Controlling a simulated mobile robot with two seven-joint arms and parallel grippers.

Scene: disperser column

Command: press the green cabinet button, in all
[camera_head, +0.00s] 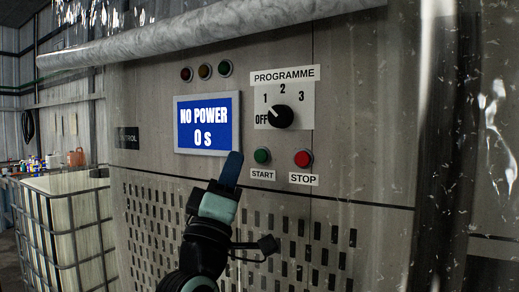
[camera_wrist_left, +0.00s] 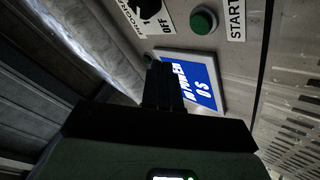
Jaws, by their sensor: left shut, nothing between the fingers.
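The green button (camera_head: 262,155) sits above a START label on the cabinet front. It also shows in the wrist view (camera_wrist_left: 203,20), near the top. My left gripper (camera_head: 232,162) is shut and empty, its fingertips pointing up beside the lower right corner of the screen, left of the green button. In the wrist view the dark fingers (camera_wrist_left: 162,82) overlap the screen, apart from the button in the picture. The gap between fingertips and panel cannot be judged. My right gripper is not in view.
A blue screen (camera_head: 207,125) reads "NO POWER 0 s". A programme dial (camera_head: 281,116) appears to point to 1. A red STOP button (camera_head: 303,158) is right of the green one. Three small lamps (camera_head: 205,71) sit above the screen. A pipe (camera_head: 200,32) crosses above; a caged tank (camera_head: 65,225) stands left.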

